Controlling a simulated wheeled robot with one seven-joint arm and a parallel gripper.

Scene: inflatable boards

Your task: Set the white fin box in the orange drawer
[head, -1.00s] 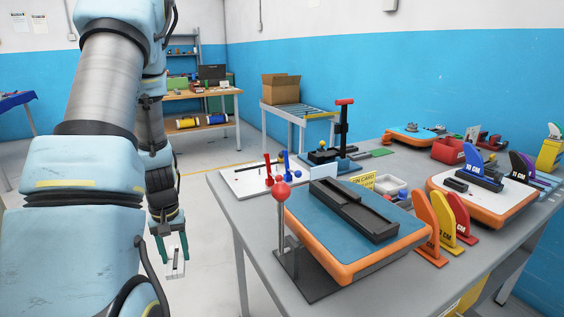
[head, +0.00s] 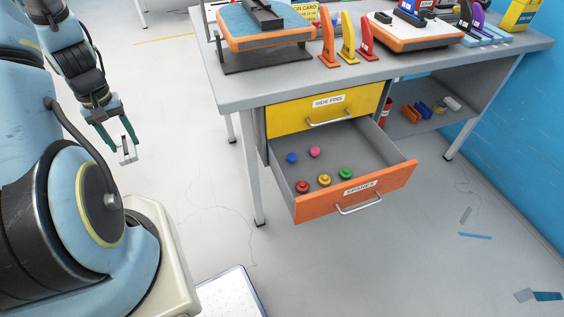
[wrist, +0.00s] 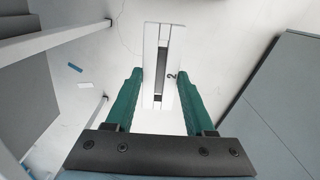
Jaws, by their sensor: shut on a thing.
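The white fin box (head: 127,150) is a small narrow block held between the green fingers of my gripper (head: 118,136), left of the workbench and above the floor. In the wrist view the white fin box (wrist: 163,60) shows a dark slot along its length and a "2" mark, between the two fingertips of my gripper (wrist: 160,85). The orange drawer (head: 385,187), labelled SPARES, is pulled open under the bench. It holds several coloured knobs, blue, pink, red, yellow and green, with bare grey floor around them. My gripper is to the left of the drawer, apart from it.
A yellow drawer (head: 322,108) labelled SIDE FINS is shut just above the open one. The workbench (head: 240,92) carries an orange-edged board and upright coloured fins. A bench leg (head: 253,190) stands between my gripper and the drawer. A shelf at right holds small items.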

